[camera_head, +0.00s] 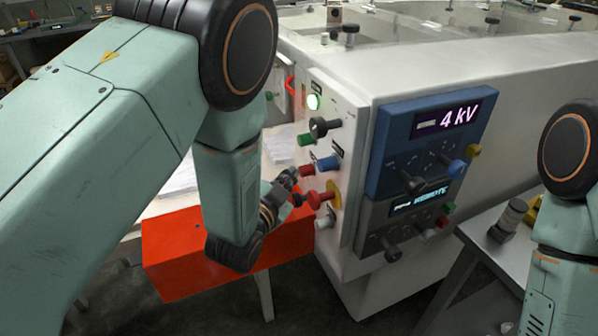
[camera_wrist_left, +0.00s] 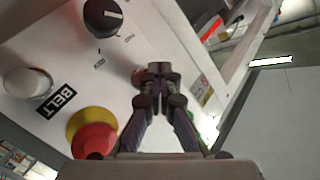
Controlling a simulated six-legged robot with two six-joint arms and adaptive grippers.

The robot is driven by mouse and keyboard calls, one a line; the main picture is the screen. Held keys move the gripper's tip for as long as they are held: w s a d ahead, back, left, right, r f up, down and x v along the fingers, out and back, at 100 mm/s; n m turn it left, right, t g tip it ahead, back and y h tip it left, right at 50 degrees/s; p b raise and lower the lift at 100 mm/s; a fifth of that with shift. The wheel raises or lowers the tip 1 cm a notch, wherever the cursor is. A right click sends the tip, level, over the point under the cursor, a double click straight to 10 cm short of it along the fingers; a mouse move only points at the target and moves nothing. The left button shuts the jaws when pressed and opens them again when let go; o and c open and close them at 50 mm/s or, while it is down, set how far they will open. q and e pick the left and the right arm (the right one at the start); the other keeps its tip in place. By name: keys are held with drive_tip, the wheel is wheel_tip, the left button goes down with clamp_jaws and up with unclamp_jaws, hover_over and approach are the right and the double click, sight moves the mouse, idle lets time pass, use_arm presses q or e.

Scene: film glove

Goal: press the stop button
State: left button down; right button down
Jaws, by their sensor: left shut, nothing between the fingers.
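The side control panel (camera_head: 345,190) of the white machine carries several buttons and knobs. A red mushroom button on a yellow base (camera_wrist_left: 95,138) sits lower left in the wrist view, and it also shows low on the panel in the head view (camera_head: 316,199). A smaller red button (camera_head: 307,170) sits above it. No stop label is readable. My left gripper (camera_head: 291,174) is shut and empty, close in front of the panel near the small red button. In the wrist view its fingertips (camera_wrist_left: 159,69) partly cover a reddish round part; contact cannot be told. My right gripper is out of view.
A white button (camera_wrist_left: 28,83) is beside the BELT label. An orange-red box (camera_head: 185,255) lies below my left gripper. A blue display unit (camera_head: 428,140) reads 4 kV.

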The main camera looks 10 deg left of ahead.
use_arm(q)
drive_tip(key=shift+d, duration=0.15)
idle(0.5)
drive_tip(key=shift+s+a, duration=0.4)
drive_tip(key=shift+a, duration=0.35)
drive_tip(key=shift+s+a+b, duration=0.2)
drive_tip(key=shift+s+a, duration=0.5)
drive_tip(key=shift+a, duration=0.35)
drive_tip(key=shift+s+a+b, duration=0.2)
drive_tip(key=shift+s+a, duration=0.5)
drive_tip(key=shift+a, duration=0.3)
